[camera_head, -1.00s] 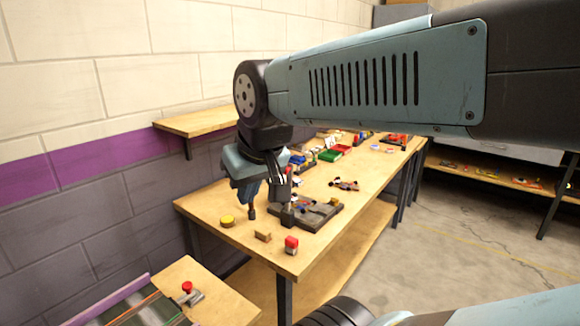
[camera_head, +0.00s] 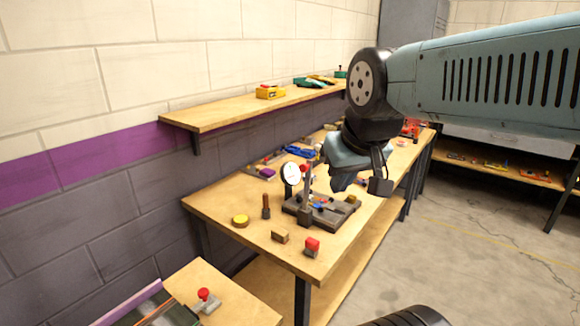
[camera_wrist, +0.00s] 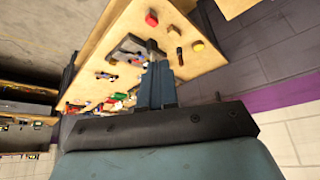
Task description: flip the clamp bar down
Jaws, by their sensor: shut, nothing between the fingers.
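In the wrist view my fingers (camera_wrist: 157,78) are together and empty, covering part of the fixture (camera_wrist: 124,48).
A yellow disc (camera_head: 240,220), a brown post (camera_head: 266,206), a small wooden block (camera_head: 280,237) and a red block (camera_head: 312,246) stand near the bench's front. A shelf (camera_head: 230,110) juts from the wall above. Another red-knobbed device (camera_head: 205,298) sits on a lower bench.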

